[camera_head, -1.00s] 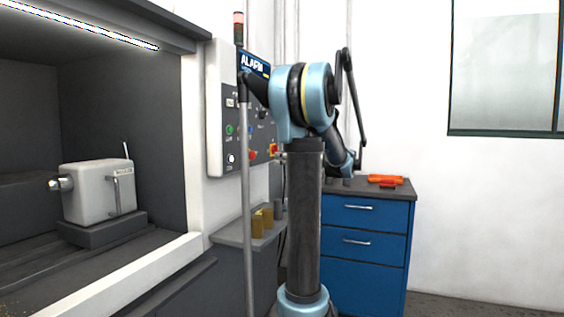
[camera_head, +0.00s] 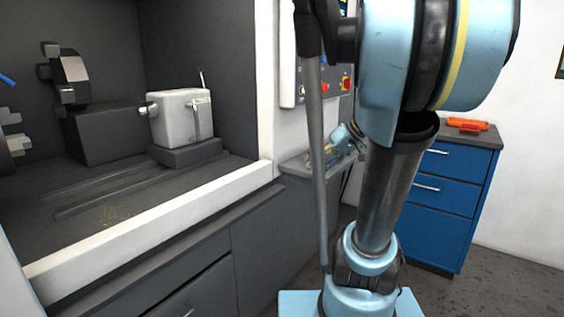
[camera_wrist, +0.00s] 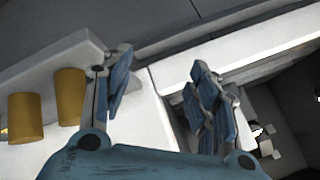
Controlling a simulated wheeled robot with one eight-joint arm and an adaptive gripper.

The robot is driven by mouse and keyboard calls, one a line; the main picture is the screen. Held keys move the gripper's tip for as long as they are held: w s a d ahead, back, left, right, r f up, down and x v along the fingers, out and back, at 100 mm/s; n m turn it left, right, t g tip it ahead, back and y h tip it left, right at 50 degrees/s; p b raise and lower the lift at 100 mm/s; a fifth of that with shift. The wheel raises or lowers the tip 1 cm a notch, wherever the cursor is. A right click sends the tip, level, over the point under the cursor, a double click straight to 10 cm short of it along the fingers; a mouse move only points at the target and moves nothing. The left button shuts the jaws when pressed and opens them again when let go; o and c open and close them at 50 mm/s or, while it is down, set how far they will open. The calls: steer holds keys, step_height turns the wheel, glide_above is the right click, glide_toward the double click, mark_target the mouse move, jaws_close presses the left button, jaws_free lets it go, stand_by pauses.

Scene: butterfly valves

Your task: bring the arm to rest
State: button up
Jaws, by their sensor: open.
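My gripper (camera_wrist: 160,78) shows in the wrist view with its two blue fingers spread apart and nothing between them. Two brass-coloured cylinders (camera_wrist: 70,97) stand to the left of the left finger, apart from it, at a pale shelf. In the head view my arm rises in front of the side shelf and fills the right half.
An open machine bay (camera_head: 60,195) with a white front edge lies left, holding a grey-white block-shaped unit (camera_head: 181,118). A control panel (camera_head: 330,85) is behind my arm. A blue drawer cabinet (camera_head: 440,205) with an orange item (camera_head: 468,124) stands right. Floor shows at lower right.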

steer(key=s+d+f+m+h, duration=0.2)
steer(key=s+d+f+h, duration=0.1)
steer(key=s+f, duration=0.5)
steer(key=s+d+f+m+g+h, duration=0.1)
steer(key=s+d+f+m+h, duration=0.1)
steer(key=s+f, duration=0.6)
steer(key=d+h, duration=0.1)
steer(key=h, duration=0.1)
steer(key=shift+d+h, duration=0.2)
steer(key=shift+h, duration=0.1)
